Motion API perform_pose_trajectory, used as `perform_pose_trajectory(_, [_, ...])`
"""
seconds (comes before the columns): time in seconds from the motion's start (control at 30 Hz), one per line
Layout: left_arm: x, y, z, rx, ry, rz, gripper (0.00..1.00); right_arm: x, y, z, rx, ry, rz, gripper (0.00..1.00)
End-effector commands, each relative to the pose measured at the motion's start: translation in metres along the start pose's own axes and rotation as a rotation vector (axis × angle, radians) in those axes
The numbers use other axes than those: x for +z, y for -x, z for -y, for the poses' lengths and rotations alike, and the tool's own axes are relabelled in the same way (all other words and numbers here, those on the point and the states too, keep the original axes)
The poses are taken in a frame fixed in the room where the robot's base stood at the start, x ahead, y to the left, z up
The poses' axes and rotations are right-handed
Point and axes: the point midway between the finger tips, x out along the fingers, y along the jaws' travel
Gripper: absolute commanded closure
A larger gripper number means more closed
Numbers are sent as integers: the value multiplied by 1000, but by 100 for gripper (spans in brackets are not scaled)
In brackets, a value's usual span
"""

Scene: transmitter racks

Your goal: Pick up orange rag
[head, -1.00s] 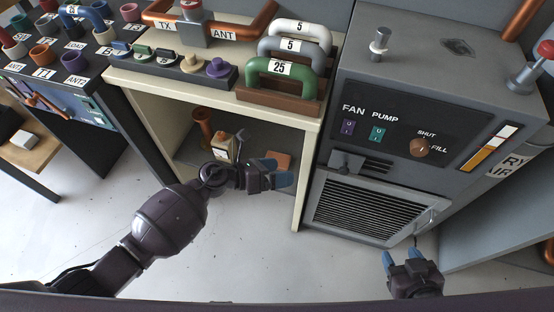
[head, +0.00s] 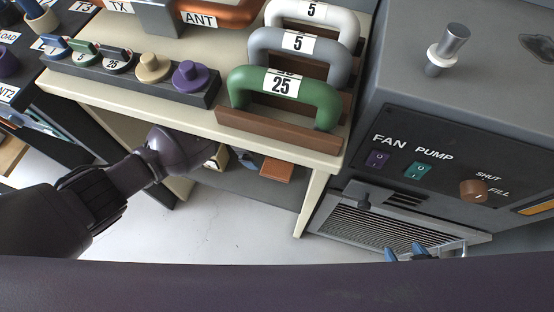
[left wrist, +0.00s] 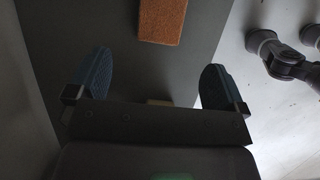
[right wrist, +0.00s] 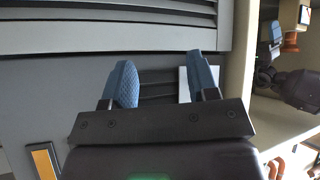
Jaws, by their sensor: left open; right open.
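The orange rag (head: 277,170) is a flat rectangle on the lower shelf of the cream bench in the head view. In the left wrist view the orange rag (left wrist: 162,20) lies at the top, ahead of the fingertips and apart from them. My left gripper (left wrist: 156,78) is open and empty, its blue fingers spread wide. In the head view it is under the bench top, mostly hidden by my arm, left of the rag. My right gripper (head: 408,253) is open in front of the grey cabinet's grille; the right wrist view shows its fingers (right wrist: 163,82) apart and empty.
The cream bench top (head: 190,115) overhangs the shelf, with a dark knob strip (head: 130,75) and a green handle (head: 285,97) on it. A bench leg (head: 313,203) stands right of the rag. The grey cabinet (head: 440,110) is at right. Floor in front is clear.

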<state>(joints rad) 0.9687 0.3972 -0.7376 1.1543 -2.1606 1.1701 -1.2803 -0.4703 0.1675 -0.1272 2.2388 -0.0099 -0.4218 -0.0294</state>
Motion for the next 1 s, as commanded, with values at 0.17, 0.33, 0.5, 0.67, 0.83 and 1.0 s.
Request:
perform_pose_trajectory(0.17, [0,-28,3,-7,4,6,2,15,2,2,-2,15,30,46])
perform_pose_trajectory(0.33, [0,-51,3,-7,5,6,2,10,0,3,-5,33,15,46])
perform_pose_trajectory(0.5, [2,-61,1,-4,5,6,2,-2,-6,4,-7,45,-18,46])
perform_pose_trajectory(0.67, [6,-86,2,-9,6,9,2,6,-9,6,-11,63,-9,46])
perform_pose_trajectory(0.83, [6,-103,1,-6,6,6,2,2,-10,7,-14,82,-23,46])
perform_pose_trajectory(1.0, [7,-104,-2,0,2,4,2,-8,-12,7,-15,90,-46,46])
